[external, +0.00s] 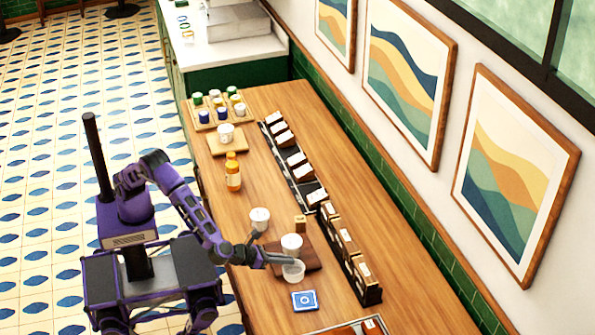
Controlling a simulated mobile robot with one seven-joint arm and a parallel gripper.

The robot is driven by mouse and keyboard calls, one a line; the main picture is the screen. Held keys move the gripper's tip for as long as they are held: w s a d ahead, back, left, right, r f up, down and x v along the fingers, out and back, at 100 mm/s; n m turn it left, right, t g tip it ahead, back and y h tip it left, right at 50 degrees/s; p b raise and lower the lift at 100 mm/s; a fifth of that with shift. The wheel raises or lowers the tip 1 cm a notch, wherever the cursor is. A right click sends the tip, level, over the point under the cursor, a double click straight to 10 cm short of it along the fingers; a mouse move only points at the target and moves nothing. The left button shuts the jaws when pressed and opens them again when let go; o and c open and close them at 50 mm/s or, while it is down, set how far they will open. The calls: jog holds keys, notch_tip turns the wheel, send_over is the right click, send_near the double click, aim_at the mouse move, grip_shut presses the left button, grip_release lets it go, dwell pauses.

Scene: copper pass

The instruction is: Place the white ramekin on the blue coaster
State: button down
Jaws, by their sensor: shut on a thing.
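The blue coaster (304,306) lies flat on the wooden counter. It is square with a pale mark in its middle. My gripper (284,263) reaches in from the left and is shut on the white ramekin (294,271), a small pale round dish. The fingertips are small and partly merge with the dish's rim.
A white cup (291,241) stands on the brown board, close behind my gripper. Another white cup (259,215) stands to the left, near my arm. An orange bottle (233,175) is farther back. A dark rack of boxes (338,237) runs along the right. Bare counter surrounds the coaster.

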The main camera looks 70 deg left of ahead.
jog(key=shift+n+y, duration=0.3)
notch_tip(320, 180, down, 10)
jog(key=shift+f+b, duration=0.1)
jog(key=shift+b, duration=0.3)
jog(key=shift+f, duration=0.15)
jog(key=c, duration=1)
grip_release()
jog(key=shift+s+r, duration=0.1)
jog(key=shift+r, duration=0.2)
jog(key=v, duration=1.1)
jog(key=shift+s+r, duration=0.25)
jog(key=shift+s, duration=0.1)
